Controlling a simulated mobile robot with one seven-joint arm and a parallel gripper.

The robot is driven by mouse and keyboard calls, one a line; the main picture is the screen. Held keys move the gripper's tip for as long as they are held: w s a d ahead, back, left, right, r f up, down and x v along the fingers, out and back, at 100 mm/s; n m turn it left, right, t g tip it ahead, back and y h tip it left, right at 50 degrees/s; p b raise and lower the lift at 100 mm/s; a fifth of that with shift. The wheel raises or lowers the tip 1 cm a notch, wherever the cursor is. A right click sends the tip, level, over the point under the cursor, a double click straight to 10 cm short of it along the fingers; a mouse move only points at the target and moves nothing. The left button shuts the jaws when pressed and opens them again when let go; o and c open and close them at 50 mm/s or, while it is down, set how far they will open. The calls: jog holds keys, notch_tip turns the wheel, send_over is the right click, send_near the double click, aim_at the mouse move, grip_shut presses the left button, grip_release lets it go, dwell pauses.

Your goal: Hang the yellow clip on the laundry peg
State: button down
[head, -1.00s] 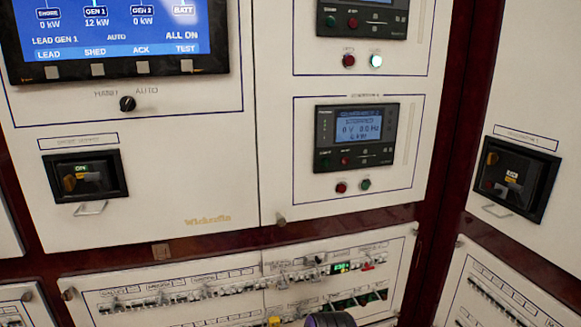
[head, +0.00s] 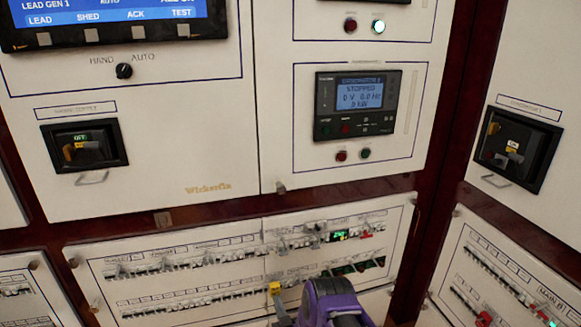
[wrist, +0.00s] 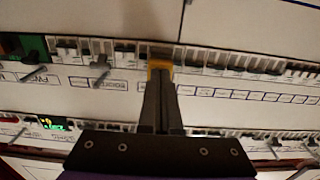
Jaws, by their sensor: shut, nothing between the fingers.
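My gripper (head: 276,291) is shut low in front of the breaker panel, its purple body below right of the tips. In the wrist view its dark fingers (wrist: 160,88) are together, with nothing gripped between them. A small yellow piece (wrist: 160,66) shows right at the fingertips, against the breaker row. I take it for the yellow clip, but cannot tell it surely from a coloured fingertip. Grey pegs stick out of the panel in the wrist view, one just left of the fingers (wrist: 101,67) and one farther left (wrist: 36,73). Labels are too blurred to tell which is the laundry peg.
The breaker panel (head: 95,258) carries two rows of switches, with a lit green display (head: 339,236) and a red switch (head: 366,234). Recessed handles sit at the left (head: 85,147) and right (head: 515,147). Open space lies in front of the upper panels.

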jog(key=shift+w+a, duration=0.2)
jog(key=shift+w, duration=0.45)
jog(key=p+v, duration=0.2)
jog(key=v, duration=0.4)
jog(key=shift+p, duration=0.4)
